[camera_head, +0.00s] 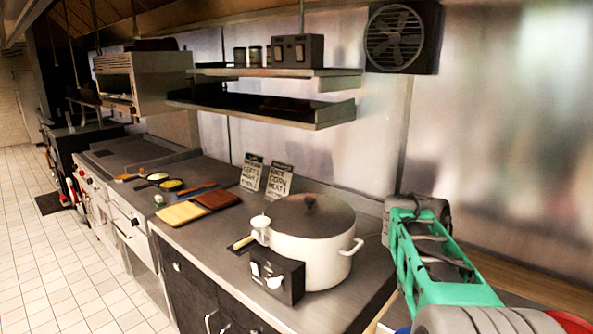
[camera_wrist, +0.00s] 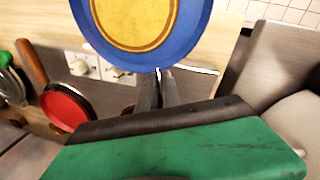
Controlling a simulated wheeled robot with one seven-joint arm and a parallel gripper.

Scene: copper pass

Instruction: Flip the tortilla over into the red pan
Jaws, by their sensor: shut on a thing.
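My gripper (camera_wrist: 160,88) is shut on the blue pan (camera_wrist: 195,38), at its near side; the exact grip point is partly hidden by the fingers. The tortilla (camera_wrist: 135,15), a yellow disc with a brownish ring, shows against the blue pan's face at the top of the wrist view, and its far part is cut off. The red pan (camera_wrist: 68,107), with a dark rim and a brown handle, is at the left of the wrist view, apart from the gripper. In the head view only a sliver of blue (camera_head: 403,330) and a bit of red (camera_head: 570,322) show at the bottom edge.
A big white pot (camera_head: 310,250) with a dark lid stands on the steel counter, with a dark box (camera_head: 277,277) before it. Cutting boards (camera_head: 182,213) and small pans (camera_head: 170,185) lie farther left. Wall shelves (camera_head: 260,105) hang above. White knobs (camera_wrist: 80,68) show in the wrist view.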

